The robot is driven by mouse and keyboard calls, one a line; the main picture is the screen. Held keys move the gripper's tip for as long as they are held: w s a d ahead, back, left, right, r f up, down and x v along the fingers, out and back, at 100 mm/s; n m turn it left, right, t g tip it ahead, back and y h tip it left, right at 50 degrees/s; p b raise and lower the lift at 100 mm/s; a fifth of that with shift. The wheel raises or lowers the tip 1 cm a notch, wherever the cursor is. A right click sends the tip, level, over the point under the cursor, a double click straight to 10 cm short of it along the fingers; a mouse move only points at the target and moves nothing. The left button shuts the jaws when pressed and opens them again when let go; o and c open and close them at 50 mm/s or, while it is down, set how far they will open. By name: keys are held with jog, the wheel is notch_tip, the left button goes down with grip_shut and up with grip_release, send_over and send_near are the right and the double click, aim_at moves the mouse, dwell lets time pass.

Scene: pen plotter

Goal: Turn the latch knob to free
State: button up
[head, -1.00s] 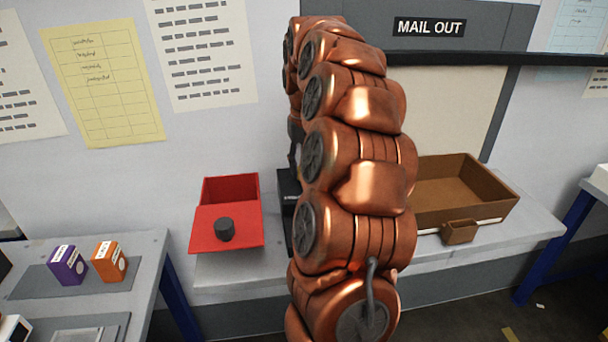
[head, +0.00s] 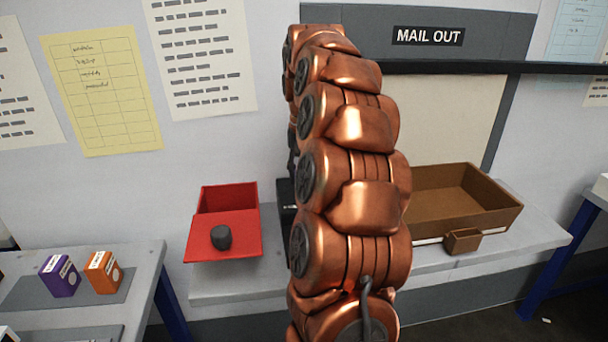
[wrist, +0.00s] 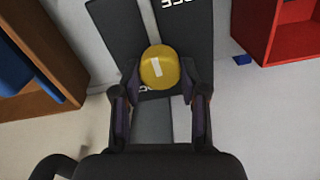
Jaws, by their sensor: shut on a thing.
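The latch knob (wrist: 159,67) is a round yellow knob with a white mark on its top, in the wrist view. It sits in front of dark panels (wrist: 187,35) with partly hidden white lettering. My gripper (wrist: 159,85) has one finger on each side of the knob and is shut on it. The white mark is tilted slightly from the picture's vertical. In the head view my copper-coloured arm hides the knob and the gripper; only a sliver of the dark device (head: 286,195) shows at the arm's left.
A red box (head: 223,249) with a dark knob on its front stands left of the arm. A brown tray (head: 485,222) with a small box at its front is on the right. Purple (head: 60,276) and orange (head: 103,272) boxes sit on the left table.

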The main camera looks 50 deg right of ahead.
jog(key=o, duration=1.1)
jog(key=shift+o, duration=0.2)
jog(key=shift+r, duration=0.1)
